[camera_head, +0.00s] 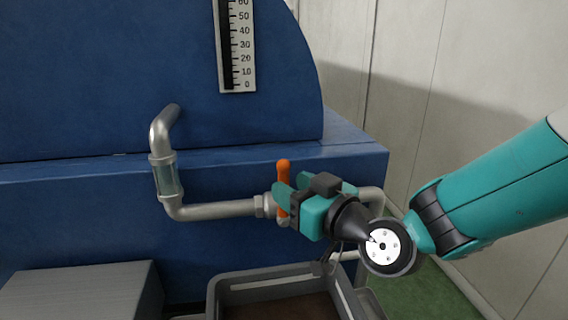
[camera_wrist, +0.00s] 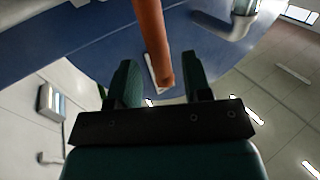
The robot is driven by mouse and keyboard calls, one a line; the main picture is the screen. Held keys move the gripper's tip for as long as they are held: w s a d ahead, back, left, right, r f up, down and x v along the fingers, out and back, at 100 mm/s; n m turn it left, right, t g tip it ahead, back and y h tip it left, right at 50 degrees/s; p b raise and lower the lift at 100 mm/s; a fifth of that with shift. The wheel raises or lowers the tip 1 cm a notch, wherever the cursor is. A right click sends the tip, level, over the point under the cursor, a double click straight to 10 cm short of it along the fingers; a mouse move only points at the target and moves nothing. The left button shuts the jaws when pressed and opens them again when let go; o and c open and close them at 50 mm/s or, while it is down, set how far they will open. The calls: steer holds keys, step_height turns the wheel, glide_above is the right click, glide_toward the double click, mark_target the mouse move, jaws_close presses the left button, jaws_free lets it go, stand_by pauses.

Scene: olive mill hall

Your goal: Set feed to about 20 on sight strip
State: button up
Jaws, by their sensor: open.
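The sight strip (camera_head: 246,50) is a white upright scale on the blue machine, marked from 0 at its lower end to 60 at the top picture edge. A dark band fills its left side; I cannot tell a level. An orange lever (camera_head: 284,170) stands nearly upright at the valve on the grey pipe (camera_head: 215,210). My gripper (camera_head: 285,196) is open at the lever, its fingers on either side. In the wrist view the orange lever (camera_wrist: 150,40) reaches between the open fingers of my gripper (camera_wrist: 158,75), with gaps on both sides.
The pipe has a glass section (camera_head: 167,178) at left. A grey crate (camera_head: 280,277) with brown contents stands below the valve. A grey box (camera_head: 80,290) is at lower left. The blue machine (camera_head: 100,80) fills the back, with a pale wall (camera_head: 450,60) at right.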

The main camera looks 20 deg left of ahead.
mark_target(284, 214)
steer(key=shift+p+x, duration=0.35)
steer(key=shift+x, duration=1.15)
steer(key=shift+c, duration=0.3)
jaws_close()
steer(key=shift+s, duration=0.1)
